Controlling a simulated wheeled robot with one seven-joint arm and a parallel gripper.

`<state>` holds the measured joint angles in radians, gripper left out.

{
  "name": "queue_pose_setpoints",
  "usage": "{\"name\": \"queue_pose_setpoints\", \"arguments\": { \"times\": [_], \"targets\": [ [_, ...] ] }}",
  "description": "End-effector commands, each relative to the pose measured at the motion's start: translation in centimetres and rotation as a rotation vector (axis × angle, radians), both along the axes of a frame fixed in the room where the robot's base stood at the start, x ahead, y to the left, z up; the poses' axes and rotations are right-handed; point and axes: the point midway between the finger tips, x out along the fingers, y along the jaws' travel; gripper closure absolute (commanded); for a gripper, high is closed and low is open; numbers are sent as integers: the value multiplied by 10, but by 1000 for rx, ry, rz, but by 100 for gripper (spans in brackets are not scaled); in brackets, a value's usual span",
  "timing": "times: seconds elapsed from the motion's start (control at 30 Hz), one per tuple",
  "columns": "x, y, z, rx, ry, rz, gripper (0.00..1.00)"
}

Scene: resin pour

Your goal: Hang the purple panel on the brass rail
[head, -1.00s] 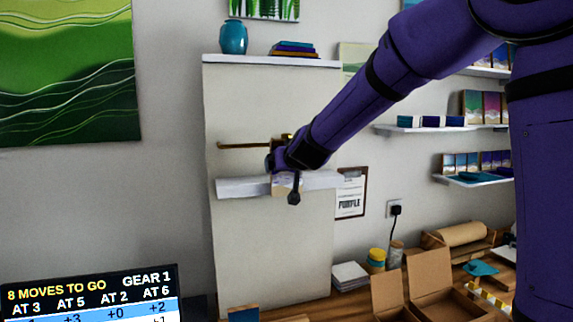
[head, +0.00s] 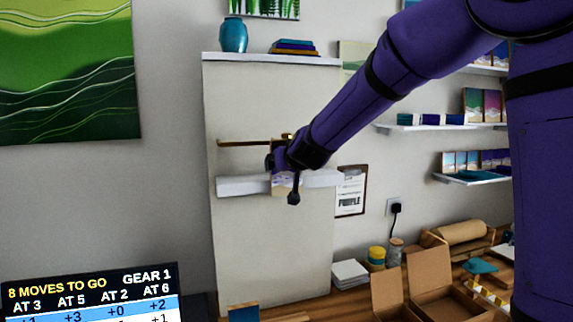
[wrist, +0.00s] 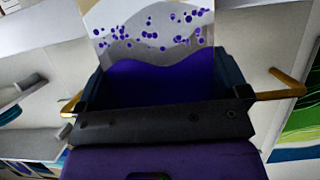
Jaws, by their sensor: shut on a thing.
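The purple panel (wrist: 155,82) is in my gripper (wrist: 165,88). In the wrist view it shows a deep purple wave, a grey-white band and purple dots. The dark fingers close on it from both sides. In the head view my gripper (head: 282,165) is in front of the white wall board, and my wrist hides most of the panel. The brass rail (head: 238,143) runs horizontally across the board, its right part behind my gripper. In the wrist view the rail (wrist: 287,88) shows on both sides of the gripper. Whether panel and rail touch is hidden.
A white ledge (head: 243,186) crosses the board just below the rail. A teal vase (head: 233,36) and stacked books (head: 294,48) stand on its top. Open cardboard boxes (head: 432,282) are on the bench at lower right. A screen (head: 90,290) is at lower left.

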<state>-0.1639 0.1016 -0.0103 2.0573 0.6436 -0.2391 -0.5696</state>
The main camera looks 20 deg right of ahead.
Motion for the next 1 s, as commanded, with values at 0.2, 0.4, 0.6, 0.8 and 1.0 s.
{"name": "queue_pose_setpoints", "arguments": {
  "times": [0.2, 0.4, 0.6, 0.8, 1.0],
  "targets": [
    [0, 0, -2, 0, 4, 0, 30],
    [0, 0, -2, 0, 4, 0, 0],
    [-5, 0, 0, -1, 3, 1, 0],
    [-29, 0, 11, 1, 0, 1, 0],
    [-62, 0, 25, 2, 1, -1, 0]
  ]
}}
